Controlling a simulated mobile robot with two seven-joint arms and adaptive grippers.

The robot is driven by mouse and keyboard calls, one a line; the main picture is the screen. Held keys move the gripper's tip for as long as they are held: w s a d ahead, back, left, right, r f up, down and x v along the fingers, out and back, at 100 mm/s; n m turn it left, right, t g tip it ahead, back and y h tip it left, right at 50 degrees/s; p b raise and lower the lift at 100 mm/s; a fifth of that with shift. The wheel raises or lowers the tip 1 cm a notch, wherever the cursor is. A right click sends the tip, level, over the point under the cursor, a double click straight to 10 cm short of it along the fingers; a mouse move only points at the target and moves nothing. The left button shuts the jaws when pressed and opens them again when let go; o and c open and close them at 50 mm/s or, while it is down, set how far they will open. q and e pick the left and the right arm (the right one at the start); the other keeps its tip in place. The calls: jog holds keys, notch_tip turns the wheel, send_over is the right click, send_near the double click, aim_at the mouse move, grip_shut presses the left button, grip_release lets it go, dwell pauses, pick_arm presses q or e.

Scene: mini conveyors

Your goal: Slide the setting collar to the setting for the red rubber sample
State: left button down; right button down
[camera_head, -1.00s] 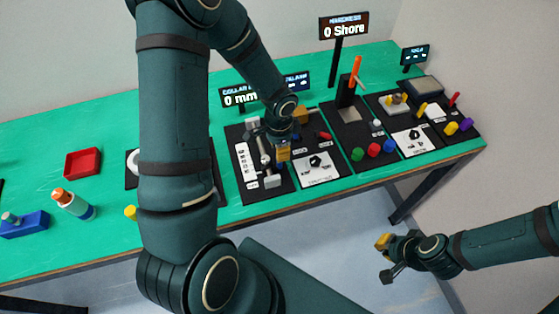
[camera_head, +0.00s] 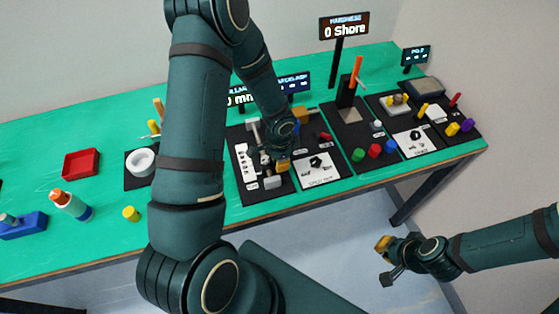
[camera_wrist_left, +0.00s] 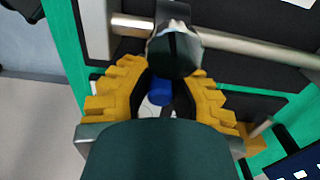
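The collar station is a black panel (camera_head: 239,190) with a metal rod; the rod (camera_wrist_left: 250,47) crosses the left wrist view. A dark, shiny round knob (camera_wrist_left: 174,54) sits at the rod, probably on the setting collar. My left gripper (camera_head: 283,166) is low over this panel, and its yellow fingers (camera_wrist_left: 165,75) lie on either side of the knob. My right gripper (camera_head: 384,260) is open and empty in front of the table. A red cylinder (camera_head: 375,150) stands between a green and a blue one.
A white scale label (camera_head: 244,163) lies beside the rod. A white dial plate (camera_head: 317,172) adjoins the panel on the right. The collar display (camera_head: 240,98) is partly behind my arm. A red tray (camera_head: 82,163) and a yellow cylinder (camera_head: 131,214) are at left.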

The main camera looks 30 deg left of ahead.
pick_arm(q)
jog(key=shift+w+a+r+p, duration=0.1)
jog(key=shift+w+a+p, duration=0.6)
jog(key=shift+w+a, duration=0.65)
jog(key=shift+a, duration=0.25)
jog(key=c, duration=1.2)
grip_release()
jog(key=shift+o, duration=0.2)
notch_tip(320, 180, up, 12)
